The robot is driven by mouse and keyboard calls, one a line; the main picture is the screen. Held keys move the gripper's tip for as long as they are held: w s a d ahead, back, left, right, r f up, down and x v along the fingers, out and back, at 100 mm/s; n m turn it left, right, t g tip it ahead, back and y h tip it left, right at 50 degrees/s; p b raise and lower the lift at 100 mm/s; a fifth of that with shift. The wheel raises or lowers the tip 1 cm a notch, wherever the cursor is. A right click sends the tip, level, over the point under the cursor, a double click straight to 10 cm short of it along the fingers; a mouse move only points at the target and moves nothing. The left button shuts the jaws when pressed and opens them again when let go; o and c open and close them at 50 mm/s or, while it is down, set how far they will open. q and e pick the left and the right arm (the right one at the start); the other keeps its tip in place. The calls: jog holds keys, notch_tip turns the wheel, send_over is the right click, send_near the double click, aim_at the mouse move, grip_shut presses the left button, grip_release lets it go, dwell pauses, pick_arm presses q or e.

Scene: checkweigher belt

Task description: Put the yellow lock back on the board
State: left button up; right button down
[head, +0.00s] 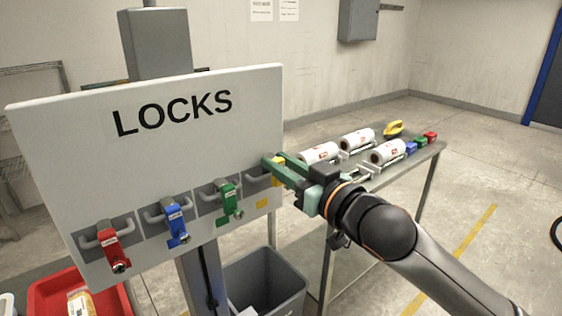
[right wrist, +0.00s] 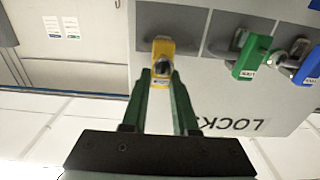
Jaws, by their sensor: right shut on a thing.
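The white LOCKS board (head: 60,150) stands at left with a row of hooks on grey patches. A red lock (head: 108,240), a blue lock (head: 174,222) and a green lock (head: 229,202) hang on the hooks to the left. My right gripper (head: 275,168) is shut on the yellow lock (head: 280,172), at the rightmost grey patch with the yellow label. In the right wrist view, the yellow lock (right wrist: 162,52) sits at the green fingertips (right wrist: 162,78), in front of that patch. Whether its shackle is around the hook is hidden. My left gripper is not in view.
A metal table (head: 395,178) to the right of the board carries white rolls (head: 357,139), small coloured blocks and a yellow object (head: 393,128). A grey bin (head: 265,285) and a red tray (head: 75,290) are below the board.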

jog(key=shift+f+b, duration=0.35)
jog(key=shift+f, duration=0.3)
jog(key=c, duration=0.6)
grip_release()
jog(key=b+v, duration=0.2)
jog(key=v, duration=1)
jog(key=w+d+f+m+g+h+p, duration=0.1)
jog(key=d+f+m+h+p, duration=0.1)
jog(key=f, duration=0.9)
jog(key=w+d+f+m+h+p, duration=0.1)
jog(key=d+f+m+h, duration=0.1)
jog(key=f, duration=0.9)
jog(key=s+d+f+g+h+p, duration=0.1)
jog(key=s+f+g+h, duration=0.1)
jog(key=s+f, duration=0.7)
jog(key=s+d+f+m+g+h+p, duration=0.1)
jog(key=s+d+f+g+h, duration=0.1)
jog(key=s+f, duration=0.7)
notch_tip(320, 180, down, 5)
jog(key=shift+s+d+f, duration=0.25)
jog(key=shift+s, duration=0.05)
jog(key=shift+g, duration=0.3)
